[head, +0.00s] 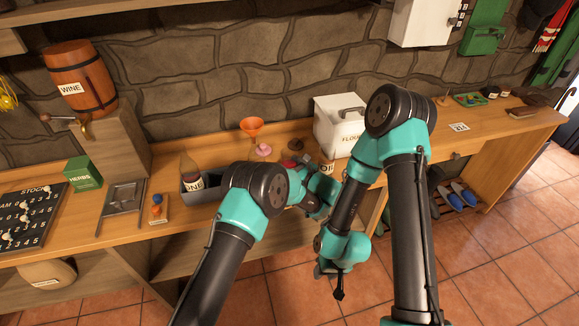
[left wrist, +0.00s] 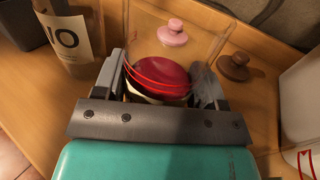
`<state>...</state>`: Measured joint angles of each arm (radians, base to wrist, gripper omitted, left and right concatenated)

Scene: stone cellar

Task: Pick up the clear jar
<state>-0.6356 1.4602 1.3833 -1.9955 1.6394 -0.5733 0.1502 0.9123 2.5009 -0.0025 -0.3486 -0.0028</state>
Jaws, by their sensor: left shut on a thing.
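My left gripper (left wrist: 163,85) is shut on the clear jar (left wrist: 160,78), a round thing with a dark red top and a pale band below it. Its clear walls are hard to make out, and its lower part is hidden by the fingers and mount. In the head view the red top (head: 288,163) shows small at the counter, beyond my left gripper (head: 296,172), which my arm partly covers. My right gripper (head: 337,284) hangs low in front of the counter, away from the jar; its jaws are too dark to read.
A pink knobbed piece (left wrist: 172,33) and a brown one (left wrist: 234,66) lie just beyond the jar. The white flour bin (head: 340,125) stands to the right.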

